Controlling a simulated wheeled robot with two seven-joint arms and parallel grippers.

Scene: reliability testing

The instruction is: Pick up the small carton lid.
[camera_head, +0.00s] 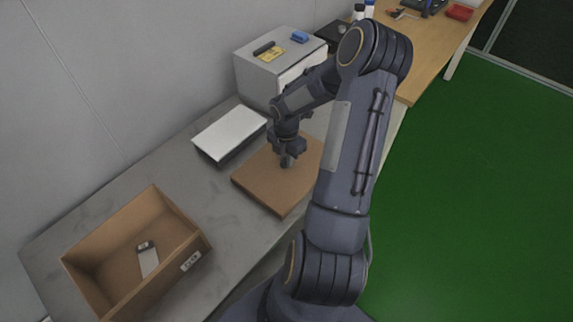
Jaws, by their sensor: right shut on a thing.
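The small carton lid (262,184) is a flat brown square near the middle of the grey table. My right gripper (287,162) points down at the lid and is shut on it around the middle of its top. The fingertips are small here, and the exact grip is hard to see. My right arm hides the lid's right side. I cannot tell whether the lid touches the table. My left gripper is not in view.
An open carton box (185,221) with a grey-and-white device (148,260) inside stands at the lower left. A white-topped flat thing (229,132) lies behind the lid. A grey cabinet (262,72) stands farther back. Bare table (205,190) lies between box and lid.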

